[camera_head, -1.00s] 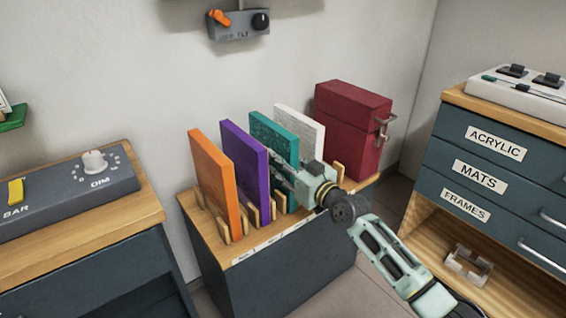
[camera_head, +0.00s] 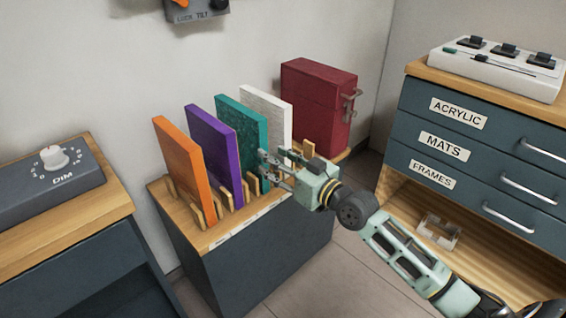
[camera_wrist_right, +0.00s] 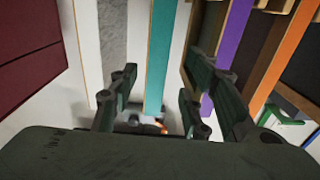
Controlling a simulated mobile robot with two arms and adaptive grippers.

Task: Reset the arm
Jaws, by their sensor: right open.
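My right gripper (camera_head: 267,171) is in front of the rack, its fingers open and pointing at the near edge of the teal panel (camera_head: 240,138). In the right wrist view the teal panel (camera_wrist_right: 160,55) stands between and beyond the open fingers (camera_wrist_right: 160,105). I see nothing held, though I cannot tell from these views whether a finger touches the panel. My right arm reaches in from the lower right. My left gripper is not in view.
An orange panel (camera_head: 183,165), a purple panel (camera_head: 214,148) and a white panel (camera_head: 268,112) stand upright in the wooden rack. A dark red box (camera_head: 312,105) with a handle is behind. A drawer cabinet (camera_head: 470,150) stands right, a dimmer console (camera_head: 45,185) left.

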